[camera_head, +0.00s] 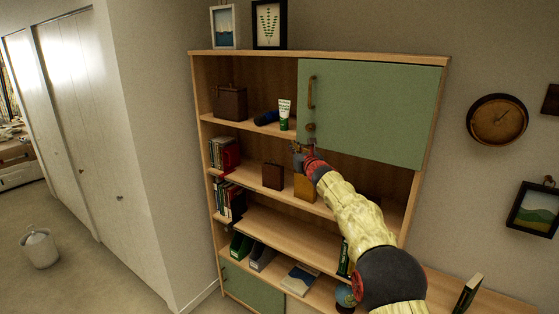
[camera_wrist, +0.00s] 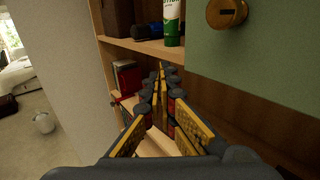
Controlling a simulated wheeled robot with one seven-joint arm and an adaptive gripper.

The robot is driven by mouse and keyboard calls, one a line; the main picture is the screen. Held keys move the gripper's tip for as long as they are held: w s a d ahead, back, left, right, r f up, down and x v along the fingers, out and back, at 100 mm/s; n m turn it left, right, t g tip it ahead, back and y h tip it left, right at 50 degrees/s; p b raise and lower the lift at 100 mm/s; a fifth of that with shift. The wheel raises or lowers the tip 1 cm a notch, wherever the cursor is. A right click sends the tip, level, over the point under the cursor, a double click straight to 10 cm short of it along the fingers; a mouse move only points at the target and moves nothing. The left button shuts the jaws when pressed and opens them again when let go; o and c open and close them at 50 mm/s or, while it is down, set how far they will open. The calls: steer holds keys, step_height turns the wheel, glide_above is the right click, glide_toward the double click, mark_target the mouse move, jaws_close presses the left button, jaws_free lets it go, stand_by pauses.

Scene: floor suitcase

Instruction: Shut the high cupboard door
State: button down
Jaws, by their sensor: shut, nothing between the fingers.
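The green cupboard door (camera_head: 372,112) covers the upper right of the tall wooden shelf unit. A curved handle (camera_head: 311,92) and a round lock knob (camera_head: 310,127) sit near its left edge. I cannot tell whether the door is flush with the frame or a little ajar. My gripper (camera_head: 298,149) is shut and empty, just below the door's lower left corner. In the wrist view my gripper (camera_wrist: 161,72) points toward the shelves, with the round lock knob (camera_wrist: 227,12) above and to the right, apart from the fingers.
The open top-left compartment holds a brown box (camera_head: 230,102), a dark blue cylinder (camera_head: 266,118) and a white-green tube (camera_head: 284,114). Books (camera_head: 225,153) and small boxes (camera_head: 273,176) stand on the shelf below. A wall clock (camera_head: 497,120) hangs at right. Floor at left is mostly clear.

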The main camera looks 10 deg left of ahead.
steer(key=shift+s+a+n+b, duration=0.6)
steer(key=shift+s+a+b, duration=1.55)
steer(key=shift+s, duration=1.9)
steer(key=s+a+f+n+g+y, duration=0.35)
steer(key=s+f+n, duration=0.35)
steer(key=f+n, duration=0.25)
steer(key=s+d+f+n+g+h, duration=0.1)
steer(key=s+d+f+n+g, duration=0.15)
steer(key=s+n, duration=0.4)
steer(key=s+d+f+n+g+h, duration=0.15)
steer(key=s+f+n+g, duration=0.25)
steer(key=s, duration=0.5)
steer(key=s+d+f+n+h+b, duration=0.2)
steer(key=s+d+n+h, duration=0.1)
steer(key=s+d, duration=0.9)
steer(key=s+d+f+n+h+b, duration=0.2)
steer(key=s+d+f+n+h, duration=0.1)
steer(key=s+d, duration=0.9)
steer(key=s+d+f+n+h+b, duration=0.1)
steer(key=s+d+f+n+h, duration=0.1)
steer(key=s+d, duration=0.9)
steer(key=shift+s+d+f+n+h+b, duration=0.4)
steer(key=shift+s+n+h, duration=0.25)
steer(key=shift+s, duration=2.35)
